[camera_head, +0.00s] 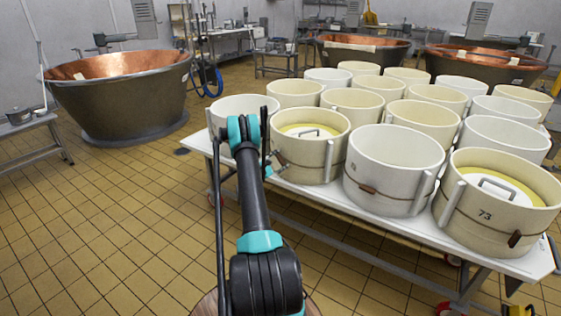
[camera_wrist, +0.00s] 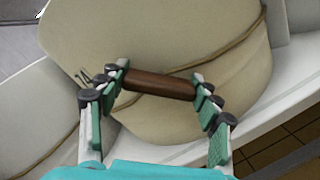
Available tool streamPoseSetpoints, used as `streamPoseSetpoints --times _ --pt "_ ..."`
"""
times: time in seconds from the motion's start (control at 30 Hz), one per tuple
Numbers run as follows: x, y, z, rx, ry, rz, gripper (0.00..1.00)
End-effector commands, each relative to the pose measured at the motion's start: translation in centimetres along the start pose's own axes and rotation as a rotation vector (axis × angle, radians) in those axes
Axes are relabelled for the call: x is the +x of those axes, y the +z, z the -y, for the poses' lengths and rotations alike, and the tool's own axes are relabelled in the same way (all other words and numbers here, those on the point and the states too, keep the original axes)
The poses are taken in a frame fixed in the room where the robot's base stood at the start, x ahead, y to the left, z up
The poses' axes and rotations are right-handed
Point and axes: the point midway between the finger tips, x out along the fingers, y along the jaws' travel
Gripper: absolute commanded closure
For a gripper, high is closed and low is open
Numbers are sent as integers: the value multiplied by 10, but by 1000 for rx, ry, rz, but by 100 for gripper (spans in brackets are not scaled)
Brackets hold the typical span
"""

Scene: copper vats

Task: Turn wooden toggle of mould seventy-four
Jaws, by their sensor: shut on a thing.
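The wooden toggle (camera_wrist: 158,84) is a short dark brown bar on the cream wall of a round mould (camera_wrist: 150,35) in the wrist view. It lies nearly level across a cord that runs around the mould. My gripper (camera_wrist: 159,78) is shut on the toggle, one green-padded finger at each end. In the head view my gripper (camera_head: 272,160) is at the front left side of a cream mould (camera_head: 311,160) with a yellow filling and a white lid with a handle. I cannot read a number on this mould. My arm hides part of the area.
The mould stands on a white table (camera_head: 330,197) among several other moulds. A white mould (camera_head: 392,175) is just to the right, and mould 73 (camera_head: 485,213) is farther right. A copper vat (camera_head: 120,100) stands at left. The tiled floor (camera_head: 110,230) at left is clear.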

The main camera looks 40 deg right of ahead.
Motion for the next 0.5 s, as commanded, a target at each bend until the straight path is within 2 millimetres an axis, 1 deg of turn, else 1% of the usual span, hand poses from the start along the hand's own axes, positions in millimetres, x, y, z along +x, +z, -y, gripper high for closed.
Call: streamPoseSetpoints --times 0.2,0.23,0.3,0.4,0.5 --pt "-1 0 0 0 0 -1 65" --pt "-1 0 0 0 0 -1 34" --pt "-1 0 0 -1 0 -1 25" --pt "0 0 0 -1 0 -1 15" --pt "0 0 0 -1 0 0 15"
